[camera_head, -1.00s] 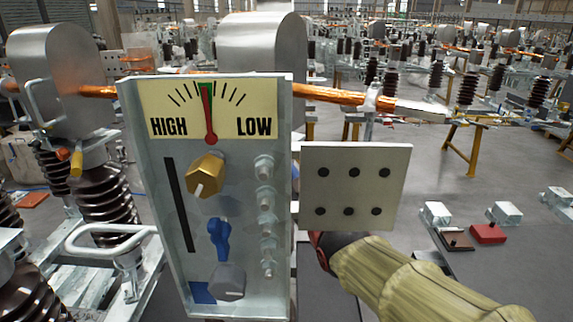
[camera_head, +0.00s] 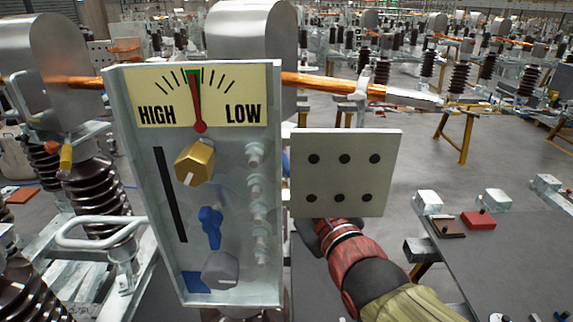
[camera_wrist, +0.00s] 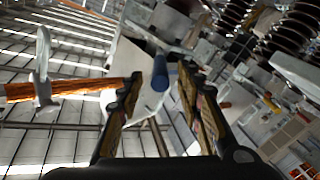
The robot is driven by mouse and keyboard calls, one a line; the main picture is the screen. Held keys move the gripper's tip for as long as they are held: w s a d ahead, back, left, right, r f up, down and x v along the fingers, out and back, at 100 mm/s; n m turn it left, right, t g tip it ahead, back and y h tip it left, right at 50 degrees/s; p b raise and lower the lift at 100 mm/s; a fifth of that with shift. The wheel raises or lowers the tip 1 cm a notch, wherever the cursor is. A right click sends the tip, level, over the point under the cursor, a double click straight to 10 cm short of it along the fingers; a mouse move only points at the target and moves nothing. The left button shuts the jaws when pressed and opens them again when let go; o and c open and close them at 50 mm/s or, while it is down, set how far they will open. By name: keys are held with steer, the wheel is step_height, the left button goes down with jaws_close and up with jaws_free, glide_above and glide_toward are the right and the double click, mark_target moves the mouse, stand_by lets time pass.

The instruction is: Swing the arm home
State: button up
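My arm shows at the lower right of the head view as a khaki sleeve (camera_head: 415,303) with red and black segments (camera_head: 358,265). It reaches up behind the perforated plate, which hides my gripper there. In the wrist view my gripper (camera_wrist: 160,78) has its two fingers spread wide. A blue cylindrical part (camera_wrist: 160,72) shows between and beyond the fingertips, with gaps on both sides. The control panel (camera_head: 222,170) has a HIGH/LOW dial (camera_head: 203,95) with its red needle near the green mark. It also has a gold knob (camera_head: 195,162) and a blue handle (camera_head: 211,228).
The perforated plate (camera_head: 345,172) juts right from the panel. Ribbed brown insulators (camera_head: 100,195) and a metal handrail (camera_head: 95,235) stand left. A copper bar (camera_head: 330,84) runs behind the panel. A grey table (camera_head: 500,250) at right holds a red block (camera_head: 478,220) and metal blocks.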

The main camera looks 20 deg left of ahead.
steer(key=shift+v, duration=1.2)
steer(key=shift+c, duration=0.8)
